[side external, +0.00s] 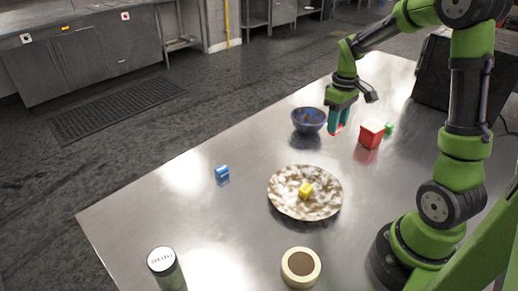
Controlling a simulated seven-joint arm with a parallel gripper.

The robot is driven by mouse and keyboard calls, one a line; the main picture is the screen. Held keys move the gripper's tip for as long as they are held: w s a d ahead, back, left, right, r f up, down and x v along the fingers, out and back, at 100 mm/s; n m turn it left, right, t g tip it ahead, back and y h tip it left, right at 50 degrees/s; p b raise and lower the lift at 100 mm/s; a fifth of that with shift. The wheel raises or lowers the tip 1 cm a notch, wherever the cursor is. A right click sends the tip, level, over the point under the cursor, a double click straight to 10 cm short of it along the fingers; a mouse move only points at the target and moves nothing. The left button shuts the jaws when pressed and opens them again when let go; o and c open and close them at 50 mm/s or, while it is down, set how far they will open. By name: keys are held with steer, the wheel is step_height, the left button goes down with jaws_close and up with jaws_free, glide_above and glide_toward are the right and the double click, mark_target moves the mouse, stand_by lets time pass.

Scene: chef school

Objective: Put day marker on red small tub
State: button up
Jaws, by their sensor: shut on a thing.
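The gripper is apart from the tub in the picture. I cannot tell its exact height above the table.
A blue bowl (309,121) is close left of my gripper. A small green block (389,128) is beside the tub. A speckled plate (284,203) carries a yellow block (306,190). A blue block (222,172), a cream ring (300,283), a jar (168,270) and a black box (440,72) stand around.

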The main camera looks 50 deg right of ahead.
steer(key=s+d+r, duration=0.1)
steer(key=s+d, duration=0.1)
steer(key=s, duration=0.6)
steer(key=s+d+r, duration=0.1)
steer(key=s+d, duration=0.1)
steer(key=s, duration=0.5)
glide_above(374, 127)
steer(key=shift+s+a+f+n, duration=0.1)
steer(key=shift+f+n, duration=0.3)
steer(key=shift+f, duration=2.1)
steer(key=shift+f, duration=0.15)
steer(key=o, duration=1)
